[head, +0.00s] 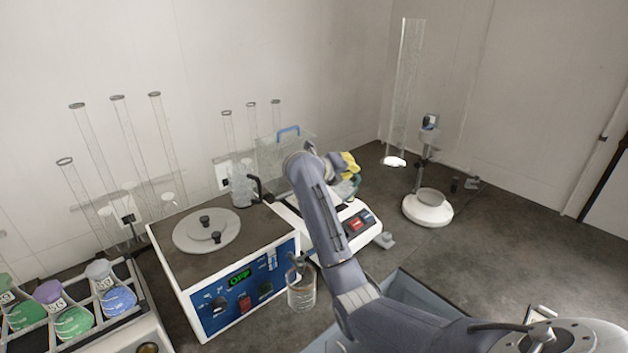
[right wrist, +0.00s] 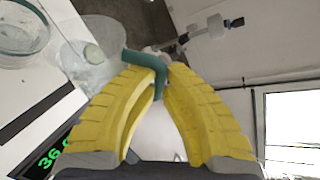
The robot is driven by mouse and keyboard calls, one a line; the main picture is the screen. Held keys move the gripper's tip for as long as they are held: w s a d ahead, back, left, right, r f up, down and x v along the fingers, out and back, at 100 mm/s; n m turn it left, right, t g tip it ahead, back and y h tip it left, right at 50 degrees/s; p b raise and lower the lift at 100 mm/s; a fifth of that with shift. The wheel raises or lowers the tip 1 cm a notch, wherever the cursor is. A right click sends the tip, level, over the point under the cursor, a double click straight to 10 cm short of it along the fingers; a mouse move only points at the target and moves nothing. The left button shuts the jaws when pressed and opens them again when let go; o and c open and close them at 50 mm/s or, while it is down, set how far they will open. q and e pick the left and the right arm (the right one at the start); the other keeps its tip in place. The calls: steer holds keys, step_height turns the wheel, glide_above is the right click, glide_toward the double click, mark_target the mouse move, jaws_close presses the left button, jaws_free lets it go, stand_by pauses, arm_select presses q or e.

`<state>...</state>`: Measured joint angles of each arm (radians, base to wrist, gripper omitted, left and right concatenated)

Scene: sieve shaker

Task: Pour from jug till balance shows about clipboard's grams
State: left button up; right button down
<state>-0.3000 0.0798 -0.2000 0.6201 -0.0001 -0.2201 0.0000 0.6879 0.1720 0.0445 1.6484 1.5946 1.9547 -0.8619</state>
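My right gripper (head: 350,163) has yellow fingers and is raised over the balance (head: 372,233), in front of the wall. In the right wrist view its fingers (right wrist: 160,70) are closed around the green handle (right wrist: 143,60) of a clear jug (right wrist: 88,65). The jug's green handle also shows below the fingers in the head view (head: 355,184); my arm hides part of it. The balance's green display (right wrist: 52,156) shows digits starting "36", the rest cut off. A round clear dish (right wrist: 22,38) is at the wrist view's upper left. The left gripper and the clipboard are not visible.
A blue-fronted shaker (head: 240,292) reading OFF stands left of the balance, with a clear vessel (head: 242,188) behind its lid. Flasks in a rack (head: 145,300) are at the left. A white-based stand (head: 428,210) is at the right.

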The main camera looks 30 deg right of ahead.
mark_target(358, 180)
steer(key=shift+r, duration=0.2)
stand_by(0.4)
steer(key=s+f+m, duration=0.1)
steer(key=s+d+f+t+y, duration=0.1)
steer(key=s+f+m, duration=0.1)
steer(key=shift+d+f+m, duration=0.3)
steer(key=shift+d+f, duration=0.05)
steer(key=s+d+f+m+t+y, duration=0.1)
steer(key=s+d+f+m+t, duration=0.1)
steer(key=s+f+m+t, duration=0.1)
steer(key=shift+s+d+f+m+t+y, duration=0.3)
steer(key=shift+s+f+m+y, duration=0.1)
steer(key=shift+s+f+m, duration=0.15)
